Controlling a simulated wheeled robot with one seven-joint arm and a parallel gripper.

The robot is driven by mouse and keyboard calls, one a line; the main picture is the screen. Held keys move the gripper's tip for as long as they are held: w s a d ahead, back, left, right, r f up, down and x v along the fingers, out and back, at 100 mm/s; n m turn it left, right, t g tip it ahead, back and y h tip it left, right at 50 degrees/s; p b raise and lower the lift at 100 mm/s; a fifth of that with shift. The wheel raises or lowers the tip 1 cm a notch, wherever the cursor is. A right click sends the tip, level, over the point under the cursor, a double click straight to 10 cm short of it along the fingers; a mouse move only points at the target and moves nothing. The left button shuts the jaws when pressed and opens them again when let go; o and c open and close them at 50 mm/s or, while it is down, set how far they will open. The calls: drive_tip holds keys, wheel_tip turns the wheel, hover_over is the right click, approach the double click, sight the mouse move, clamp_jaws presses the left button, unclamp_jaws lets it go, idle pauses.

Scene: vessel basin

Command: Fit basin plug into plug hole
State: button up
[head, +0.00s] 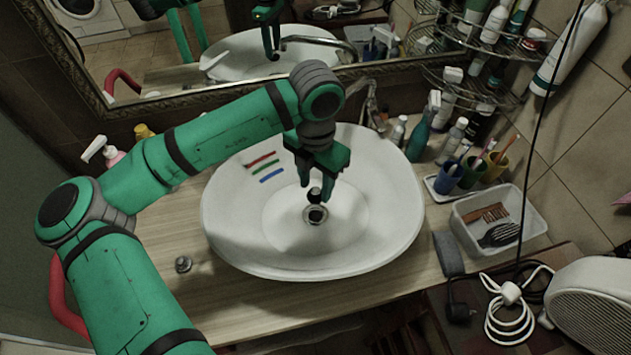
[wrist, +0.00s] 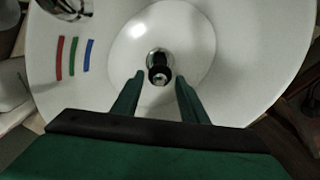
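The white basin (head: 240,225) has a round metal plug hole (head: 315,215) at its bottom. A small dark plug (head: 314,194) with a bright end shows between my fingertips, in line with the hole. In the wrist view the plug (wrist: 158,76) overlaps the metal of the hole (wrist: 157,56). My gripper (head: 316,193) points down into the basin. In the wrist view its fingers (wrist: 159,76) stand apart, with a visible gap on each side of the plug. I cannot tell whether the plug stands in the hole or just above it.
A tap (head: 372,103) stands behind the basin. Cups (head: 470,172), bottles (head: 418,137) and a clear tray (head: 498,221) crowd the right. A small metal knob (head: 183,264) sits on the wooden counter (head: 215,300). Red, green and blue strips (head: 265,167) mark the basin wall.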

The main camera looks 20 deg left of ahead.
sight(316, 189)
drive_tip(key=shift+o, duration=0.9)
drive_tip(key=shift+r, duration=3.55)
